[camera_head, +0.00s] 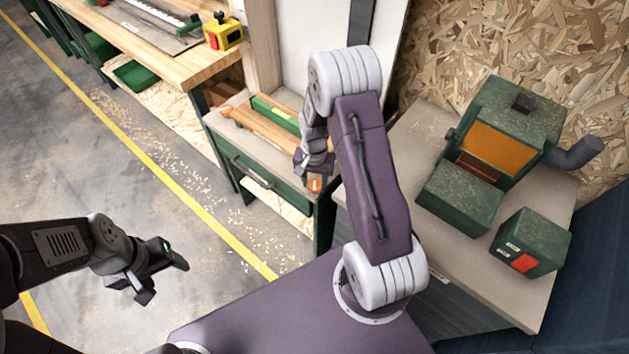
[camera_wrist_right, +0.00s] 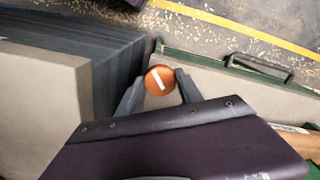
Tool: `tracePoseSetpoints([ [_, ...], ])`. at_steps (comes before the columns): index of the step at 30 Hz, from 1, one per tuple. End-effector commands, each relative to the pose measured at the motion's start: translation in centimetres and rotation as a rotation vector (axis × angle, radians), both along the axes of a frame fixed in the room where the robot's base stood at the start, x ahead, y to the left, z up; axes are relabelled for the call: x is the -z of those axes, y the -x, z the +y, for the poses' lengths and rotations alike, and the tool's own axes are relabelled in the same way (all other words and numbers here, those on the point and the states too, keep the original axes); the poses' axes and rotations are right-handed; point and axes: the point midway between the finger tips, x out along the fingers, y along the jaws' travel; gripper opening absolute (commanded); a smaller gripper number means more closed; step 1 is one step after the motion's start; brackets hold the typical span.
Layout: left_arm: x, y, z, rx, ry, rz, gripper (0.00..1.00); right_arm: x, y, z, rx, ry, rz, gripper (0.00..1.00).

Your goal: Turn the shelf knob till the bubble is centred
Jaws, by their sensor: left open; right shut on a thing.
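The orange shelf knob (camera_head: 315,185) is on the front right corner of the green-framed bench. In the right wrist view the knob (camera_wrist_right: 160,79) shows a white line, tilted a little from upright. My right gripper (camera_head: 314,172) is shut on the knob, with one finger on each side of it. A green level with a yellow vial (camera_head: 283,117) lies along the wooden shelf (camera_head: 262,128), partly behind my right arm. The bubble is too small to make out. My left gripper (camera_head: 165,280) is open and empty over the floor.
The green bench (camera_head: 262,176) has a drawer handle on its front. A green machine (camera_head: 492,150) and a green box (camera_head: 531,243) stand on the grey table at right. A wooden workbench (camera_head: 160,55) holds a yellow box (camera_head: 223,33). The floor at left is clear apart from shavings.

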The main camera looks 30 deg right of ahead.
Motion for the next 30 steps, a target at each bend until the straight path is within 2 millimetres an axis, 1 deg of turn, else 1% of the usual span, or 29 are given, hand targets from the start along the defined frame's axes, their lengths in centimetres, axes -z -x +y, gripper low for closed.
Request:
tracePoseSetpoints([
  [5,-0.6,0.0,0.0,0.0,0.0,0.0,0.64,-0.2,0.0,0.0,-0.092,0.0,0.001,0.02],
  [21,-2.0,0.0,0.0,0.0,0.0,0.0,0.64,-0.2,0.0,-0.1,-0.499,0.0,0.0,0.02],
  [30,-2.3,0.0,0.0,0.0,0.0,0.0,0.64,-0.1,0.0,-0.1,-0.628,0.001,-0.001,0.02],
])
